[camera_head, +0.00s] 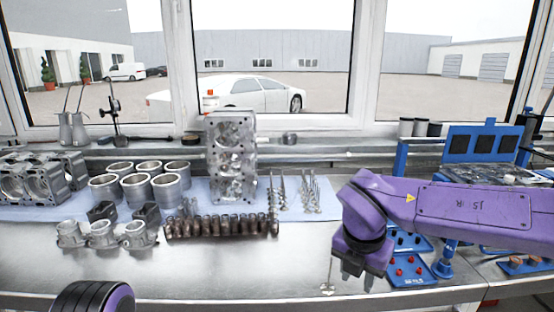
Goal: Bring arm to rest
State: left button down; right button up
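My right arm (470,212) is purple and reaches in from the right edge. My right gripper (358,277) points down over the front of the metal bench (220,268), its two dark fingers apart with nothing seen between them. A thin-stemmed metal part, like a valve (327,287), is on the bench just left of the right gripper, apart from it. A rounded black and purple part of my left arm (92,298) shows at the bottom left. My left gripper is out of view.
A blue tray (418,281) with red pieces lies right of the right gripper. The bench front centre is clear.

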jog(key=w+d+f+n+t+h, duration=0.35)
jog(key=d+f+n, duration=0.25)
jog(key=f+n, duration=0.5)
jog(key=s+d+f+n+t, duration=0.2)
jog(key=s+f+n, duration=0.2)
jog(key=f+n, duration=0.85)
jog(key=s+d+f+n+g, duration=0.1)
jog(key=s+f+n, duration=0.3)
jog(key=s, duration=0.5)
jog(key=s+d+f+n+g+y, duration=0.1)
jog(key=s+d+f+n+g, duration=0.1)
jog(key=s+f+n, duration=0.3)
jog(key=s+d+f+n+g, duration=0.1)
jog(key=s+d+f+n, duration=0.2)
jog(key=s+f, duration=0.4)
jog(key=s+n, duration=0.1)
jog(key=s, duration=0.5)
jog(key=shift+s+d+f, duration=0.25)
jog(key=shift+d, duration=0.05)
jog(key=shift+g+y, duration=0.25)
jog(key=shift+c, duration=0.3)
jog(key=shift+c, duration=0.2)
